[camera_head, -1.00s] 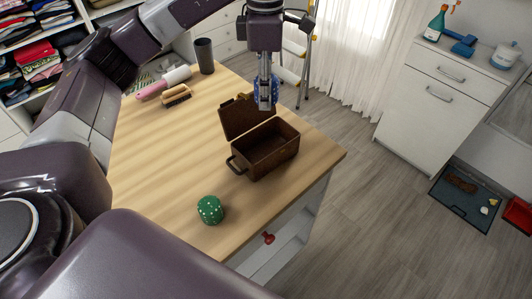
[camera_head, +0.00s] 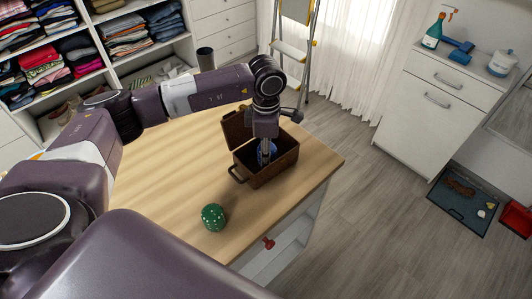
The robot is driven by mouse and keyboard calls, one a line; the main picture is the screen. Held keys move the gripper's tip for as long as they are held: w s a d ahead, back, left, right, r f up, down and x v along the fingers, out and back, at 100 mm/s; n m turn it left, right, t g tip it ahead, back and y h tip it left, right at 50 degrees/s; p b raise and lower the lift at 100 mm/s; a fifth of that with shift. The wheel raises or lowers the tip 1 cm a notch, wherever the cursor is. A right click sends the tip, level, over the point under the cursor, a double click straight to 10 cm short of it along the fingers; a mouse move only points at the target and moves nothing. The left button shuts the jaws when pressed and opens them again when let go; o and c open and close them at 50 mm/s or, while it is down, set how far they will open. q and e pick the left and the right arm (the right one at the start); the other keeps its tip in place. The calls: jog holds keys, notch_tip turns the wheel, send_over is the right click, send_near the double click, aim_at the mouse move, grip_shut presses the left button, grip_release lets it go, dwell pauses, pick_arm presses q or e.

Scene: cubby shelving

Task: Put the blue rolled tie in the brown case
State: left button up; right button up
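The brown case (camera_head: 274,174) stands open on the wooden table near its right edge, with its lid raised at the back left. My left gripper (camera_head: 267,160) points straight down into the case's opening. The blue rolled tie (camera_head: 261,149) shows at the fingers, inside or just at the mouth of the case. The fingers look closed around it, and they partly hide it. I cannot tell whether the tie touches the case floor. My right gripper is not in view.
A green rolled item with white dots (camera_head: 213,217) sits on the table in front of the case. A dark cup (camera_head: 205,58) stands at the back. The front left of the tabletop (camera_head: 150,190) is clear. A white drawer cabinet (camera_head: 432,100) stands at the right.

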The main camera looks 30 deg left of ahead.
pick_arm(q)
jog(key=shift+f, duration=0.5)
jog(key=shift+f, duration=0.1)
jog(key=o, duration=0.9)
